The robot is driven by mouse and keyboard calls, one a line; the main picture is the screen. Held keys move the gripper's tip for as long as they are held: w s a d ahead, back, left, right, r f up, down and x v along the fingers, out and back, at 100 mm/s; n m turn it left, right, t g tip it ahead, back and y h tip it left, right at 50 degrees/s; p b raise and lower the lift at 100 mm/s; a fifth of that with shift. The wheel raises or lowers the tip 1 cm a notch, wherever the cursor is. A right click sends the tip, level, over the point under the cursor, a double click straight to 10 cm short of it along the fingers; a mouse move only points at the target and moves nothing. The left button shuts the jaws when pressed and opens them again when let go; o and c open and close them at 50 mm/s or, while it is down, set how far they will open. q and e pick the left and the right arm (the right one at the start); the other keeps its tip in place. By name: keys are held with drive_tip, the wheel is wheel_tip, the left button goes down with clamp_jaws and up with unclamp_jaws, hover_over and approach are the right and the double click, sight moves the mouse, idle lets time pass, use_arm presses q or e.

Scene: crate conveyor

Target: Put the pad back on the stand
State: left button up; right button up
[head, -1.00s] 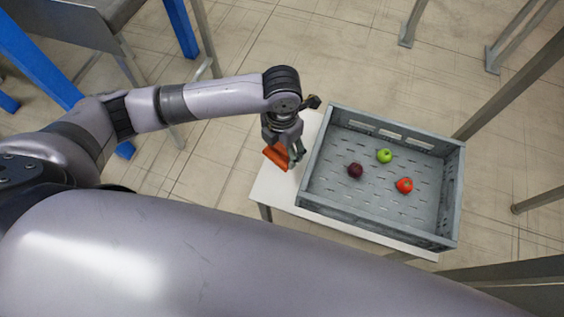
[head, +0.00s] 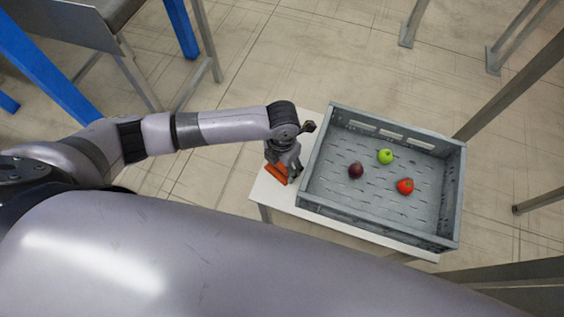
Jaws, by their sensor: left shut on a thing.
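An orange-red pad (head: 275,174) is at the left end of the white stand (head: 274,200), left of the grey crate. My left gripper (head: 284,173) is shut on the pad, pointing down over the stand. The gripper hides part of the pad. The pad is at or just above the stand's top; I cannot tell if it touches. My right gripper is not in view.
The grey crate (head: 381,222) fills most of the stand and holds a green apple (head: 385,156), a dark purple fruit (head: 356,170) and a red tomato (head: 405,186). Metal legs (head: 510,80) stand around. A narrow strip of stand is bare left of the crate.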

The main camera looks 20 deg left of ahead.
use_arm(q)
drive_tip(key=o, duration=0.8)
drive_tip(key=shift+f, duration=0.1)
drive_tip(key=shift+o, duration=0.2)
wheel_tip(320, 180, up, 12)
drive_tip(key=shift+p, duration=0.3)
